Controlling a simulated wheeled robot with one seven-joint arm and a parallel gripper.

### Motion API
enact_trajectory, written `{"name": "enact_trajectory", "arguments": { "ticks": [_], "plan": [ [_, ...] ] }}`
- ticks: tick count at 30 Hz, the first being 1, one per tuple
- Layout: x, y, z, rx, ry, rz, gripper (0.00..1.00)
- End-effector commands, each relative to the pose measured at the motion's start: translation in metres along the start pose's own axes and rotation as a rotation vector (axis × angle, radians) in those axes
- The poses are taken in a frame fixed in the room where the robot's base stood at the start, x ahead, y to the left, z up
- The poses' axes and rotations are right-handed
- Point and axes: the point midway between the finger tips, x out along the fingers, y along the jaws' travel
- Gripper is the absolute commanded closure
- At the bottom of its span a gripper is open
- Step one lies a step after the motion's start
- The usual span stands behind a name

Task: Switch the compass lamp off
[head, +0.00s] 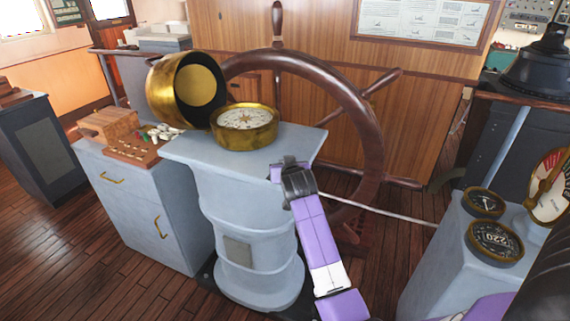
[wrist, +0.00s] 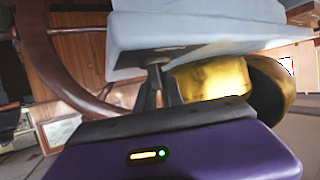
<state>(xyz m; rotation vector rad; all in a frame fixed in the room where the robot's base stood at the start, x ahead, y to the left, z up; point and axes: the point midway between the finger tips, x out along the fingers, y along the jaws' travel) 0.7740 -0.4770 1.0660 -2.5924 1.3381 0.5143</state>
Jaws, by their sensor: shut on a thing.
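The brass compass (head: 245,128) with a pale dial sits on top of the grey pedestal (head: 250,185); its round brass hood (head: 172,92) stands tilted open behind it. I cannot tell whether the lamp is lit. My gripper (head: 291,168) is at the right side of the pedestal's top slab. In the wrist view, my gripper (wrist: 160,88) is shut on a small dark knob or lever (wrist: 156,63) at the slab (wrist: 200,28), beside a dark label. The fingers hide part of it. The brass compass (wrist: 212,78) shows just beyond the fingers.
A large wooden wheel (head: 370,120) stands close behind the pedestal. A grey cabinet (head: 140,205) with a wooden box and small pieces is at the left. A grey console (head: 450,260) with gauges is at the right. The wooden floor in front left is clear.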

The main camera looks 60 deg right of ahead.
Motion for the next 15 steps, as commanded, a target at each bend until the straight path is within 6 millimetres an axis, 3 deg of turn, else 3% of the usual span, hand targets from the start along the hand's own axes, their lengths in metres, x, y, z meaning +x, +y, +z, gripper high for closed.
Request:
{"name": "enact_trajectory", "arguments": {
  "ticks": [3, 4, 6, 7, 15],
  "plan": [
    [0.0001, -0.0004, 0.0, 0.0, 0.0, -0.001, 1.0],
    [0.0001, -0.0004, 0.0001, 0.0, 0.0, -0.001, 0.82],
    [0.0001, -0.0004, 0.0001, 0.0, 0.0, 0.0, 0.69],
    [0.0001, -0.0004, 0.0002, 0.0, 0.0, 0.0, 0.66],
    [0.0, -0.0002, 0.0003, 0.0, -0.001, 0.0, 0.66]
  ]
}}
